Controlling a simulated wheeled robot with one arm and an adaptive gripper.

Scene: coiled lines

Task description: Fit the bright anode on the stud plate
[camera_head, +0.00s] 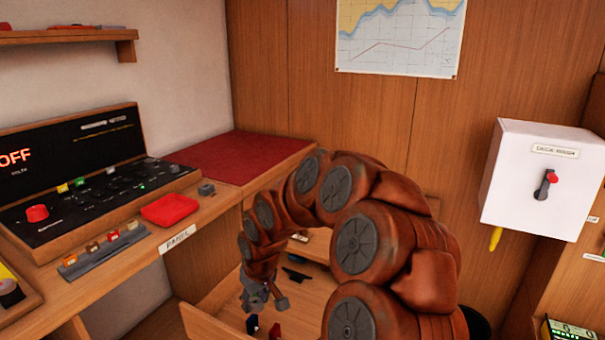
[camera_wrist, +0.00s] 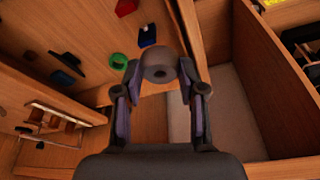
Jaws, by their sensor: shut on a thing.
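In the head view my gripper (camera_head: 262,296) hangs low in front of the panel counter, over an open wooden tray or drawer (camera_head: 212,322). The anode is hard to separate from the fingers there. I cannot pick out the stud plate in either view; my arm hides part of the area.
In the wrist view a green ring (camera_wrist: 118,61), a dark blue piece (camera_wrist: 147,36) and a red piece (camera_wrist: 125,7) lie near the fingers. A wooden partition (camera_wrist: 262,70) stands at right.

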